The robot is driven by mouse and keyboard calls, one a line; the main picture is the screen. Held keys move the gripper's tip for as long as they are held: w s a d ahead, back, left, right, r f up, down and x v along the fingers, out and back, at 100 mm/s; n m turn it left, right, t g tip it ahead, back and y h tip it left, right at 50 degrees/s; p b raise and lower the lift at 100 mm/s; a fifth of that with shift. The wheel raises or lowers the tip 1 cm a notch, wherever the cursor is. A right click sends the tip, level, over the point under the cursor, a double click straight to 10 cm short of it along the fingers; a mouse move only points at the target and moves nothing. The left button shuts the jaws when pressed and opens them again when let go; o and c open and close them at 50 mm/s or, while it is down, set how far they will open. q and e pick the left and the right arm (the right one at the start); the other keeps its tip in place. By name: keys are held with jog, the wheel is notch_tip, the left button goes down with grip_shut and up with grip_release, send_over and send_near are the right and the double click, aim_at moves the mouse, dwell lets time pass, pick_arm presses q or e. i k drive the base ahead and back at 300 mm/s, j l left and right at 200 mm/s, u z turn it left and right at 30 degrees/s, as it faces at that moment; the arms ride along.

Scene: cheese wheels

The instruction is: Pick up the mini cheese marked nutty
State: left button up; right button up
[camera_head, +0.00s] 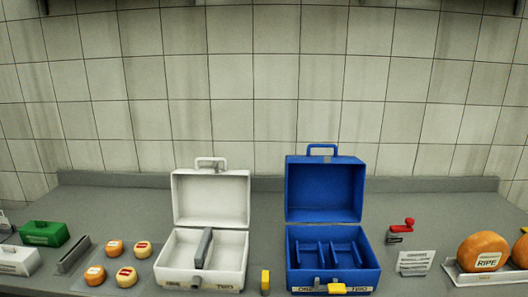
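Several mini cheeses stand in a small group on the left of the counter. Two are orange with pale labels, one at the back (114,248) and one in front (94,275). Two are yellower with red-marked labels, one at the back (143,249) and one in front (126,277). The label words are too small to read, so I cannot tell which is marked nutty. Neither of my grippers is in view.
An open white case (210,198) and an open blue case (325,190) stand mid-counter (120,200). A green box (43,233) is at left. At right are a red-handled tool (403,229), a sign (414,263) and a large cheese wheel (483,252) labelled RIPE. The counter's back is clear.

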aim_at(114, 249)
jog(key=j+z, duration=0.2)
jog(key=j, duration=0.4)
jog(key=j+z, duration=0.25)
jog(key=j, duration=0.3)
jog(key=j+z, duration=0.2)
jog(key=j, duration=0.4)
jog(key=j+z, duration=0.25)
jog(key=j, duration=0.35)
jog(key=k+j+z, duration=0.2)
jog(key=j, duration=0.3)
